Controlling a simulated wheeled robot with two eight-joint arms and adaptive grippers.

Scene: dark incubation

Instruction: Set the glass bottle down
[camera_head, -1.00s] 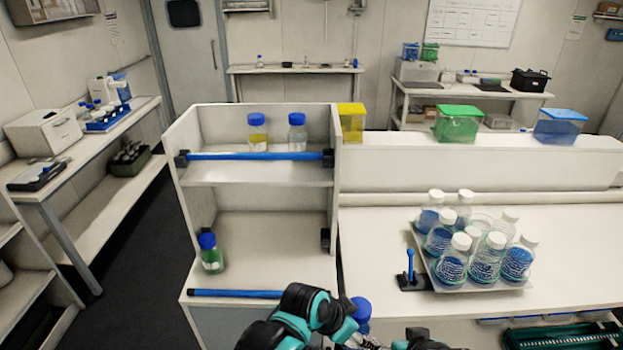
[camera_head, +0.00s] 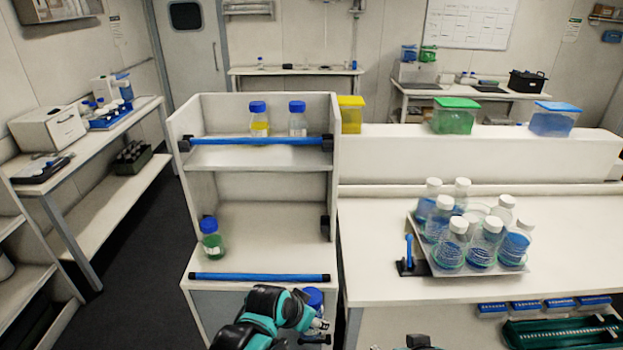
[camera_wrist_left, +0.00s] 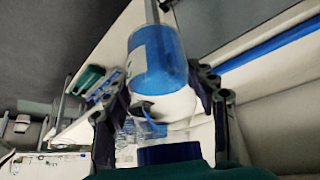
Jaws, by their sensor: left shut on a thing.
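The glass bottle (camera_head: 312,297) has a blue cap and shows at the bottom of the head view, mostly hidden by my left arm. My left gripper (camera_head: 320,328) is shut on it, in front of the white shelf unit (camera_head: 186,262). In the left wrist view, the bottle (camera_wrist_left: 157,62) shows a blue body with a pale part, between the two dark fingers of my left gripper (camera_wrist_left: 160,98). I cannot tell whether it touches any surface. Only a dark bit of my own body shows at the bottom edge; the right gripper is not visible.
A blue bar (camera_head: 260,277) runs along the front of the lower shelf, where a green bottle (camera_head: 211,240) stands at the left. The upper shelf holds two blue-capped bottles behind another bar (camera_head: 255,141). A tray (camera_head: 425,262) of white-capped bottles stands on the right bench.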

